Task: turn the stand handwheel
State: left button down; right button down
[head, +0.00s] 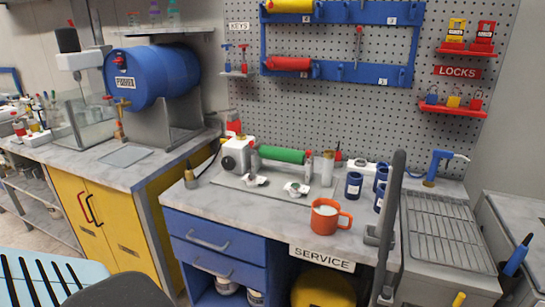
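I cannot clearly make out the stand handwheel. A white-headed stand (80,60) with a black cylinder on top stands on the left bench; no wheel on it is distinct at this size. A white roller machine (238,152) with a green roller (282,155) sits on the middle bench. A round black knob (228,163) is on its front; I cannot tell if it is the handwheel. Neither of my grippers is visible, so nothing shows touching these things.
A blue drum (150,76) lies on a grey cradle on the left bench. An orange mug (325,216) stands near the middle bench's front edge. A tall dark upright piece (393,200) rises at its right end. A drain rack (440,230) is to the right.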

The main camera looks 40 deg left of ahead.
aim_at(227, 162)
jog(key=j+u, duration=0.1)
jog(key=u, duration=1.45)
